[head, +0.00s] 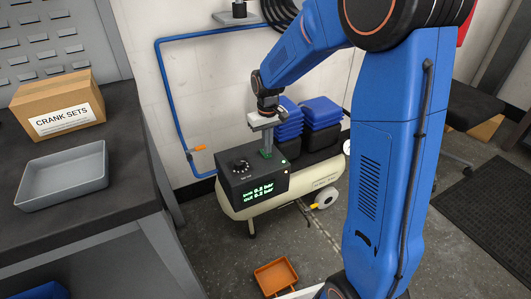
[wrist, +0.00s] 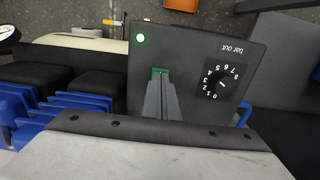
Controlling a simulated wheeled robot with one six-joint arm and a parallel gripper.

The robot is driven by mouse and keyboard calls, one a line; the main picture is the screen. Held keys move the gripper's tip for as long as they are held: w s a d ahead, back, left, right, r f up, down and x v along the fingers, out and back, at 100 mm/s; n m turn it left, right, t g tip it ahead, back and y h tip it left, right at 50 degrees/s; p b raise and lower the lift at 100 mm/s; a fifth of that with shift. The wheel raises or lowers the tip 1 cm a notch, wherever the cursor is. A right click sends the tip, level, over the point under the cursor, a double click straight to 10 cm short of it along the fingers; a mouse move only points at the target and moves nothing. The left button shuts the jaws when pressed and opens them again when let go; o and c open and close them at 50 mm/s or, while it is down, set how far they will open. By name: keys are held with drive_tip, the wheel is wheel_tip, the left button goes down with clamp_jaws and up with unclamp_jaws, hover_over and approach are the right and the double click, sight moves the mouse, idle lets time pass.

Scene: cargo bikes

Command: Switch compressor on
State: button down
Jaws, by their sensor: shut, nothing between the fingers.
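The compressor has a cream tank (head: 316,186) and a black control box (head: 276,183) on the floor by the wall. Its display (head: 258,193) shows two lines of lit green text in bar. My gripper (head: 266,152) is shut and empty, pointing down at the top of the box. In the wrist view its fingertips (wrist: 160,80) are at a small green switch (wrist: 160,70), partly hidden by them; I cannot tell whether they touch. A dial marked "bar out" (wrist: 221,84) is on the same panel.
A blue pipe (head: 170,105) with an orange-handled valve (head: 198,148) runs along the wall. A workbench (head: 125,125) is at left with a cardboard box (head: 58,102) and grey tray (head: 65,174). An orange bin (head: 275,276) lies on the floor.

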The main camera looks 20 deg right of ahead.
sight(268, 156)
wheel_tip(268, 156, up, 6)
drive_tip(key=shift+f, duration=0.1)
idle(0.7)
idle(0.3)
drive_tip(key=s+d+r+m+t, duration=0.1)
drive_tip(key=s+d+r, duration=0.1)
drive_tip(key=s+r, duration=0.45)
drive_tip(key=s+d+r+t, duration=0.1)
drive_tip(key=s+d+r, duration=0.2)
drive_tip(key=s, duration=0.7)
drive_tip(key=s+d+m+t, duration=0.1)
drive_tip(key=s+d+t, duration=0.1)
drive_tip(key=s, duration=1.4)
drive_tip(key=shift+s+f+t, duration=0.25)
drive_tip(key=shift+t, duration=0.15)
